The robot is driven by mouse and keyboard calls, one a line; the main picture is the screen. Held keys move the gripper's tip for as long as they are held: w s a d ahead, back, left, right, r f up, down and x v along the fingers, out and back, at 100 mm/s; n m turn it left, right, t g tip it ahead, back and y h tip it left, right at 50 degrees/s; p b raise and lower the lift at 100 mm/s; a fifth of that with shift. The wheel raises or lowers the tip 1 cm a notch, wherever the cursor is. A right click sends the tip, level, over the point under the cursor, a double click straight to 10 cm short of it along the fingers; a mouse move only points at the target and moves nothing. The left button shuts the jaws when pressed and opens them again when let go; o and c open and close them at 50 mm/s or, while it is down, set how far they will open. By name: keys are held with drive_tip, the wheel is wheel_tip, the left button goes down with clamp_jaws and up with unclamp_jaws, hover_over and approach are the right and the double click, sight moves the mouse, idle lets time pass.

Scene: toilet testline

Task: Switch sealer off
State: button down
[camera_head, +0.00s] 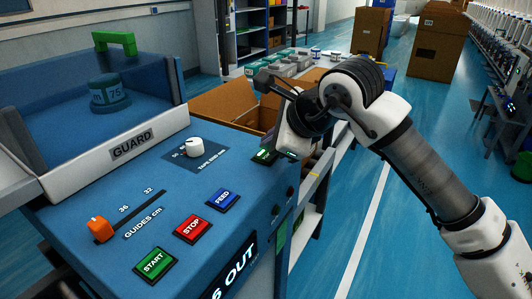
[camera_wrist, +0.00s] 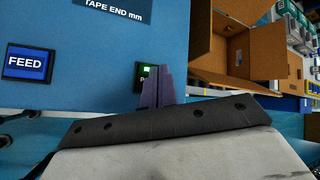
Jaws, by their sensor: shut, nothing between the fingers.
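The sealer is a blue machine (camera_head: 80,185) filling the left of the head view. Its small dark switch with a lit green mark (camera_head: 262,156) sits at the right end of the panel. The switch also shows in the wrist view (camera_wrist: 142,78), where my fingers partly cover its right side and its label. My gripper (camera_wrist: 163,72) is shut and empty, with its fingertips right beside or over the switch; I cannot tell if they touch it. In the head view, my gripper is largely hidden by my own wrist.
The panel also has START (camera_head: 155,263), STOP (camera_head: 192,228) and FEED (camera_head: 223,200) buttons, a white knob (camera_head: 196,147) and an orange slider (camera_head: 100,228). An open cardboard box (camera_head: 228,103) lies behind.

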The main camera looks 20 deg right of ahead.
sight(271, 157)
drive_tip(key=shift+f, duration=0.2)
drive_tip(key=shift+f+b, duration=0.3)
drive_tip(key=shift+b, duration=0.45)
drive_tip(key=shift+f, duration=0.1)
idle(0.4)
drive_tip(key=shift+r, duration=0.6)
drive_tip(key=shift+r, duration=0.1)
drive_tip(key=shift+r+p, duration=1.45)
drive_tip(key=shift+r, duration=1.5)
